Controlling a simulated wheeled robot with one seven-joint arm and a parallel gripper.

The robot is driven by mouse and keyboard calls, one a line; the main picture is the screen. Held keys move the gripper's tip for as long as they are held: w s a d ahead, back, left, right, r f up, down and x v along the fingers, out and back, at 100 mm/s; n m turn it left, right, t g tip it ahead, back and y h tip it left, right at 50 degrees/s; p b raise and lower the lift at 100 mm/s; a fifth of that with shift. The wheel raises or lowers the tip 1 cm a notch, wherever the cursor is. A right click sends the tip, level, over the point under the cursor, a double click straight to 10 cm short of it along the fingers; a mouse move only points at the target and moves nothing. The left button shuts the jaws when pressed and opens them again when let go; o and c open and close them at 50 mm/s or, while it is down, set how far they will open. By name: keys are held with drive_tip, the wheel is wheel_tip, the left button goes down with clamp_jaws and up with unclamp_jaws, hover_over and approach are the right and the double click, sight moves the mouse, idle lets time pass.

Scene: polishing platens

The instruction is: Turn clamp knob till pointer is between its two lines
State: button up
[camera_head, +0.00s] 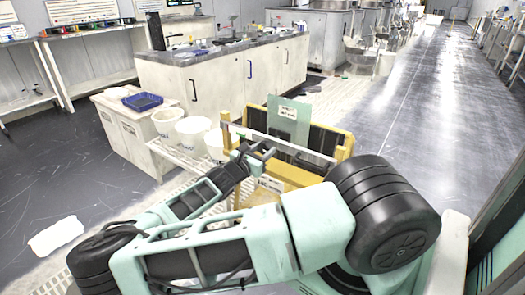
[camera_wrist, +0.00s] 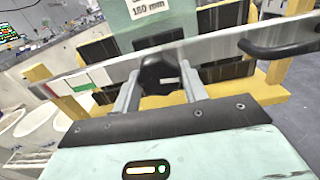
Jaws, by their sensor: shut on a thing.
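The black clamp knob (camera_wrist: 158,70) sits on the front of a grey metal bar (camera_wrist: 222,45) in the wrist view. A short white mark, likely its pointer, shows on the knob's face, pointing roughly sideways to the right. My gripper (camera_wrist: 161,88) is shut on the knob, one grey finger on each side. The two lines cannot be made out around the knob. A red, white and green strip (camera_wrist: 84,81) is on the bar left of the knob. In the head view my gripper (camera_head: 260,152) is at the bar; the knob is too small to tell there.
A black handle (camera_wrist: 278,49) is on the bar to the right. White buckets (camera_head: 192,131) stand left of the frame. The aisle at right is clear.

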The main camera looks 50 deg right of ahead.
drive_tip(key=m+p, duration=0.2)
drive_tip(key=m, duration=0.2)
drive_tip(key=shift+r, duration=0.1)
drive_tip(key=m, duration=0.4)
drive_tip(key=shift+m, duration=0.7)
drive_tip(key=o, duration=1)
drive_tip(key=shift+c, duration=0.2)
drive_tip(key=shift+a, duration=0.1)
drive_tip(key=s+a, duration=0.1)
drive_tip(key=a, duration=1.6)
drive_tip(key=shift+s+p, duration=0.15)
drive_tip(key=shift+p, duration=0.2)
